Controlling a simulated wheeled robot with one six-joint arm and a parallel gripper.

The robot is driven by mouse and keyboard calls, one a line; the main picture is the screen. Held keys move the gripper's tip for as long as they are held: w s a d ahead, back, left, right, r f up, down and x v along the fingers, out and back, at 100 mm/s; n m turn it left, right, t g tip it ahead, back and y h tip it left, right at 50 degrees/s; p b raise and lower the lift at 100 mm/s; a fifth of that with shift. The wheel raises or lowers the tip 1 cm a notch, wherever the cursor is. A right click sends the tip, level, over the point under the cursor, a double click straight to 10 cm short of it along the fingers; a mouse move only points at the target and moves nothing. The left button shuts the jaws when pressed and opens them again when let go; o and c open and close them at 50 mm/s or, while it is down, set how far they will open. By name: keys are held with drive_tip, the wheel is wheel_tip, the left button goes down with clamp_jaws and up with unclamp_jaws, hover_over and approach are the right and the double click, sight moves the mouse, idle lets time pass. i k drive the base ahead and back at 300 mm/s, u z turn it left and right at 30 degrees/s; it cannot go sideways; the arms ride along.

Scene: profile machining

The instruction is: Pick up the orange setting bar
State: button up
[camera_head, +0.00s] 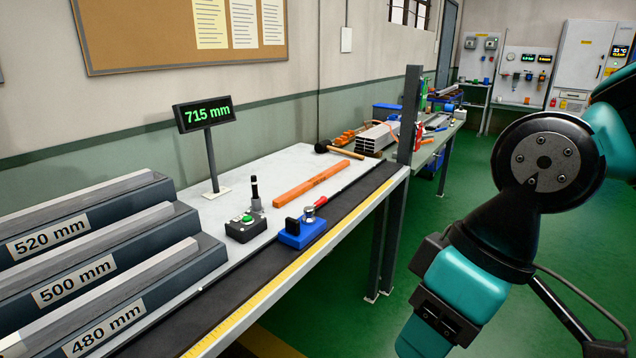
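The orange setting bar (312,182) lies flat on the light worktop, behind the dark strip and the blue block. It is long and thin, with small dark marking on it, and runs from lower left to upper right. Nothing covers it. My teal and black arm fills the right side of the view, well apart from the bar. My gripper's fingers do not show, so I see no hold on anything.
A blue stop block (303,232) with a red-handled lever sits on the dark strip (345,213). A green-button box (245,228) and a 715 mm display (203,114) stand left of the bar. Labelled stepped racks (70,270) fill the left. A dark post (409,115) rises at the worktop's right end.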

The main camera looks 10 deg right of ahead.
sight(280, 201)
drive_tip(key=z, duration=0.55)
drive_tip(key=k, duration=0.65)
drive_tip(key=z, duration=0.5)
drive_tip(key=i, duration=1.35)
drive_tip(key=u, duration=0.45)
drive_tip(key=i, duration=1.1)
drive_tip(key=u, duration=1.5)
drive_tip(key=i, duration=0.9)
drive_tip(key=u, duration=0.8)
